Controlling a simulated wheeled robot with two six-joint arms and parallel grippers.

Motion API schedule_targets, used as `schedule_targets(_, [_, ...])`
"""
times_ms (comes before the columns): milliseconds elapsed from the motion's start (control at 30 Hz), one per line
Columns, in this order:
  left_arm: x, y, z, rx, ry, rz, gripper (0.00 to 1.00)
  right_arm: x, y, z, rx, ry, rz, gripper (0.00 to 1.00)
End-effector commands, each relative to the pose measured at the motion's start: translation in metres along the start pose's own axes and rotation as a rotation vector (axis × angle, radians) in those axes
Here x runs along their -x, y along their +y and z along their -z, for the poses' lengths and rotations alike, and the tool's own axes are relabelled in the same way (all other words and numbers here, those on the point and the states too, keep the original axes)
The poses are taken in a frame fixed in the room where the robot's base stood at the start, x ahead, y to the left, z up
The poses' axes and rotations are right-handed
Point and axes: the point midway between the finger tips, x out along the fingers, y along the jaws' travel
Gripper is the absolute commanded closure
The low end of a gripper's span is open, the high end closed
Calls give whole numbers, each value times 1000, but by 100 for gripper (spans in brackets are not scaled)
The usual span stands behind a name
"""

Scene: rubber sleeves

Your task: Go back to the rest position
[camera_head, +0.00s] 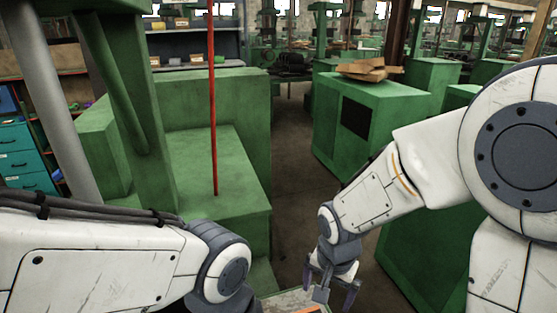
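My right gripper (331,285) hangs low in the lower middle of the view, fingers pointing down. Its two dark fingers are spread apart, and I see nothing between them. My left arm (110,262) comes in from the left along the bottom edge. Its gripper is out of view below the frame. No rubber sleeves can be made out.
A corner of a light work surface (290,301) shows at the bottom, beside my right gripper. A green machine with a red rod (213,120) stands ahead on the left. A green cabinet (385,100) stands on the right. Open floor (296,150) runs between them.

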Motion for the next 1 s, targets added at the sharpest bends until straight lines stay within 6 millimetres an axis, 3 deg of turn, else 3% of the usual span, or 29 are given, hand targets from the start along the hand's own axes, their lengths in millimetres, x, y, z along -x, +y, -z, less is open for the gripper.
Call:
schedule_targets(33, [0,0,0,0,0,0,21,2,12,6,57,11,11,0])
schedule_targets(200, [0,0,0,0,0,0,21,4,37,16,238,40,32,0])
schedule_targets(700, [0,0,0,0,0,0,21,8,82,27,557,115,34,0])
schedule_targets(1000, [-19,-1,-1,0,0,0,21,9,48,-22,726,57,64,0])
